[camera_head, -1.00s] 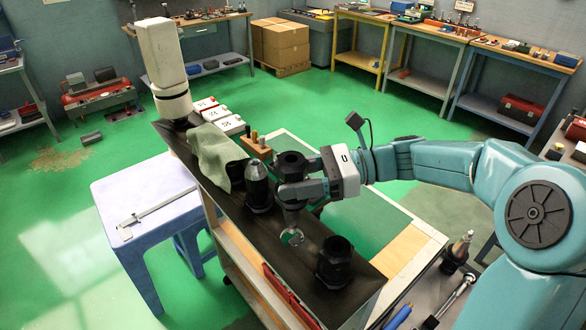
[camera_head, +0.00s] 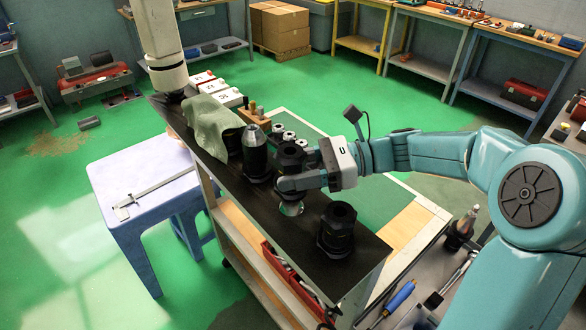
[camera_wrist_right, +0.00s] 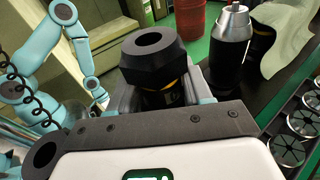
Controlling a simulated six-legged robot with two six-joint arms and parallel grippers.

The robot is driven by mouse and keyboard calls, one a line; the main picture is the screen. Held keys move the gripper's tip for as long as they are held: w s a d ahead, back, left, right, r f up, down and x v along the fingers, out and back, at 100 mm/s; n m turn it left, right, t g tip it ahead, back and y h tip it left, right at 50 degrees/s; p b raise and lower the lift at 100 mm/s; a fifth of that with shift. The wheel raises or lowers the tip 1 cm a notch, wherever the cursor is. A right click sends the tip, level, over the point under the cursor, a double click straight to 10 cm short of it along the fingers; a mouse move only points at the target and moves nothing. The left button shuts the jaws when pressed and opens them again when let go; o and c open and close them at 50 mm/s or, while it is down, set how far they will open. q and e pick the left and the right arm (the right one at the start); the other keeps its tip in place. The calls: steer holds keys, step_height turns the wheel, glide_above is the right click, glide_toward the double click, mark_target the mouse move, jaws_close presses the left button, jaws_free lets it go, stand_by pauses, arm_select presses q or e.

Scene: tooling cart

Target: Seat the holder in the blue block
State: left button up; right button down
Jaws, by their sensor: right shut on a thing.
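My right gripper (camera_head: 291,181) is shut on a black tool holder (camera_head: 290,155) with a thick ring-shaped nut on top. In the right wrist view the holder (camera_wrist_right: 155,62) stands upright between the two fingers (camera_wrist_right: 162,98). In the head view it is low over the dark cart top (camera_head: 220,168), by a round pale opening (camera_head: 291,209) with green showing. Its lower end is hidden by the gripper, so I cannot tell whether it touches anything. I cannot make out a blue block in either view. My left gripper is not in view.
A silver-tipped holder (camera_head: 256,155) stands close left of the gripper, and a black holder (camera_head: 336,230) stands close in front. A blue stool (camera_head: 150,180) with a caliper is left of the cart.

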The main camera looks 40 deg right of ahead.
steer(key=shift+s+a+f+b, duration=0.1)
steer(key=shift+a+f+b, duration=0.05)
steer(key=shift+f+b, duration=1.05)
steer(key=shift+f, duration=0.65)
steer(key=shift+f+b, duration=0.3)
steer(key=shift+c, duration=2)
jaws_free()
steer(key=shift+f, duration=0.15)
steer(key=b+v, duration=0.1)
steer(key=v, duration=1.5)
steer(key=shift+r+b, duration=0.25)
steer(key=shift+b, duration=0.15)
